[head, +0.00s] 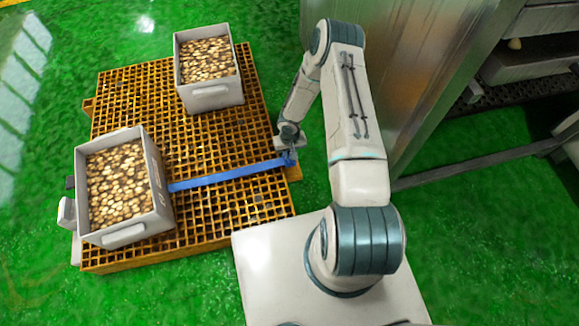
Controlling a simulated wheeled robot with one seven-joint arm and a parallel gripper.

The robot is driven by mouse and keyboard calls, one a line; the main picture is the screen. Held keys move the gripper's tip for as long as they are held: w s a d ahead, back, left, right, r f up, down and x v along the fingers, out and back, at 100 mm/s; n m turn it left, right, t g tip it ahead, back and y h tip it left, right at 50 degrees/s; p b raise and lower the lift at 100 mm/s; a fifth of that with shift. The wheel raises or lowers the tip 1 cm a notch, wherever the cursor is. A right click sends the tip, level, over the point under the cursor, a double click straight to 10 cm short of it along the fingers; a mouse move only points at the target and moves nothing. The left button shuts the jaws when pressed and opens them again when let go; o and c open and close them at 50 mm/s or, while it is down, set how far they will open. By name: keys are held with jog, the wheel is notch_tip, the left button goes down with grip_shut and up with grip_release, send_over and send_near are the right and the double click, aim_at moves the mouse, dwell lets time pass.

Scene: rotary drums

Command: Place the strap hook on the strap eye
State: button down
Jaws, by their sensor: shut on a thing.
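A blue strap (228,176) lies stretched across the orange grid pallet (225,215), from beside the lower-left bin to the pallet's right edge. My gripper (288,154) is at the right end of the strap, low over the pallet's right edge. It is shut on the strap's end, where the strap hook appears to be; the hook is small and mostly hidden by the jaws. The strap eye cannot be made out clearly. An orange piece of the pallet (294,173) juts out just below my gripper.
A grey bin of brown pieces (122,236) stands at the pallet's lower left, and another such bin (210,93) at its top. A large metal machine (425,70) stands close on the right of my arm. Green floor (60,120) is clear on the left.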

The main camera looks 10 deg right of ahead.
notch_tip(320, 180, down, 8)
jog(key=shift+r+b, duration=0.15)
jog(key=shift+b, duration=0.95)
jog(key=shift+f, duration=0.2)
jog(key=c, duration=1.6)
grip_release()
jog(key=shift+c, duration=0.2)
jog(key=shift+r, duration=0.1)
